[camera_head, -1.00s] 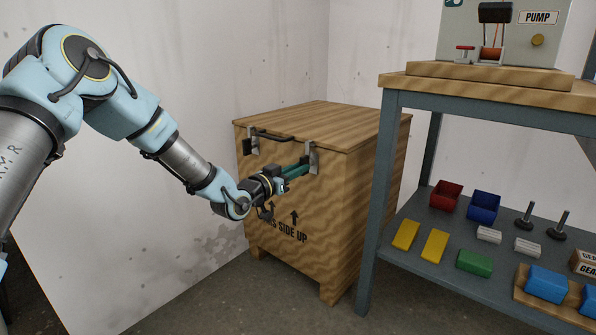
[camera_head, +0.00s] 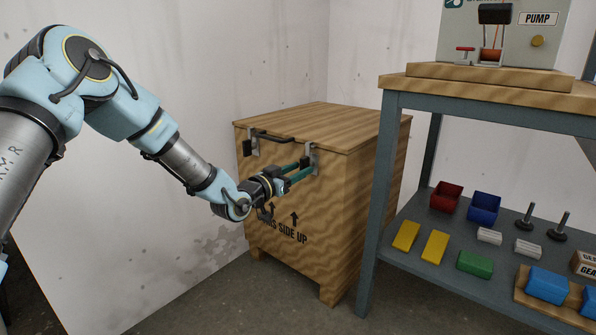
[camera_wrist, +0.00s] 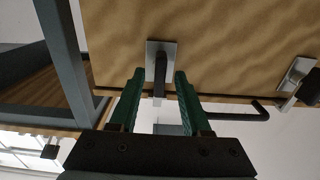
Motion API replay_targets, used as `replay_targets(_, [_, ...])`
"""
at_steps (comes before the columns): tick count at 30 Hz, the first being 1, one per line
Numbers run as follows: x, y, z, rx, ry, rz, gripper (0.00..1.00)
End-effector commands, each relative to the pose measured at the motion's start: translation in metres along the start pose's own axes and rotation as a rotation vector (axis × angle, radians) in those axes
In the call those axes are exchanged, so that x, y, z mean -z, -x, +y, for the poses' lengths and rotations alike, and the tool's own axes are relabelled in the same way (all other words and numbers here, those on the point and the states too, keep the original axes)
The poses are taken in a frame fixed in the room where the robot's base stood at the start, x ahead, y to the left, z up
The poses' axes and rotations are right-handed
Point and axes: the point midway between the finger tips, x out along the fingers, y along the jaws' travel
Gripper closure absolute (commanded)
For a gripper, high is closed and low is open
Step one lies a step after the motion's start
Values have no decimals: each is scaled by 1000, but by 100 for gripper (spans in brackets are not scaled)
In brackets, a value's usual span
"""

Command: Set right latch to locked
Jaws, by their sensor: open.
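The right latch (camera_head: 313,158) is a grey plate with a black handle on the front of a wooden crate (camera_head: 345,190), near the lid's right front corner. In the wrist view the latch plate (camera_wrist: 167,46) is near the top middle, and its black handle (camera_wrist: 160,72) lies between my two green fingers. My gripper (camera_head: 305,170) is open at the latch; the wrist view shows the fingers (camera_wrist: 157,75) apart, one on each side of the handle. I cannot tell whether either finger touches it. The left latch (camera_head: 253,143) has a similar plate and black handle.
A black bar handle (camera_head: 274,136) runs along the lid's front edge between the latches. A grey shelf unit (camera_head: 372,210) stands right of the crate, with bins and blocks on its lower shelf. The wall (camera_head: 180,50) is behind. Floor is clear in front.

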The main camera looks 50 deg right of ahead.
Motion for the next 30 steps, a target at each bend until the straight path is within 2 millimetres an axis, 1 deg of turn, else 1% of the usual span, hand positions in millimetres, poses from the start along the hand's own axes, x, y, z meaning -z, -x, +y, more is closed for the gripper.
replay_targets(2, [0, 2, 0, 0, 0, -1, 52])
replay_targets(5, [1, 11, -1, 1, 0, -1, 52])
replay_targets(8, [2, 28, 0, 1, 1, -3, 52])
replay_targets(15, [2, 76, -1, 1, 2, -3, 52])
replay_targets(19, [1, 95, -1, 1, 0, -2, 52])
replay_targets(24, [0, 107, 0, 0, 0, -1, 52])
replay_targets(30, [0, 108, 0, 0, 0, 0, 52])
